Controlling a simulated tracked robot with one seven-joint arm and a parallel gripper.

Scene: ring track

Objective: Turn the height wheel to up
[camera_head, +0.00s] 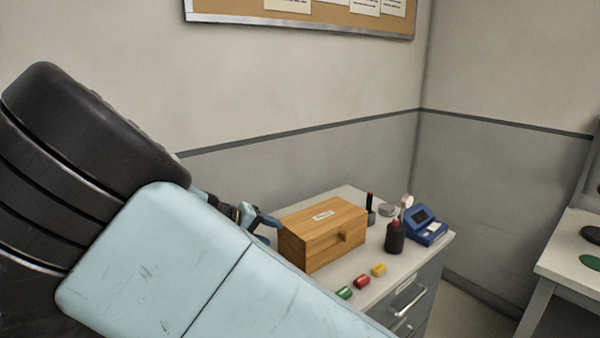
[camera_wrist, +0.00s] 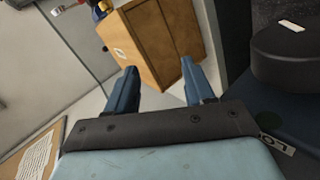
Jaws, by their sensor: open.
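I cannot make out a height wheel in either view. My gripper (camera_wrist: 159,72) is open in the wrist view, with its two blue fingers apart and nothing between them. In the head view my gripper (camera_head: 264,225) shows partly behind my arm, at the left side of a wooden box (camera_head: 322,233). The same wooden box (camera_wrist: 152,40) lies beyond the fingertips in the wrist view. Whether the fingers touch it I cannot tell. A dark rounded part (camera_wrist: 292,52) sits at the right of the wrist view; I cannot tell what it is.
Walls close in behind. Another table (camera_head: 565,262) stands at right. My arm hides the left foreground.

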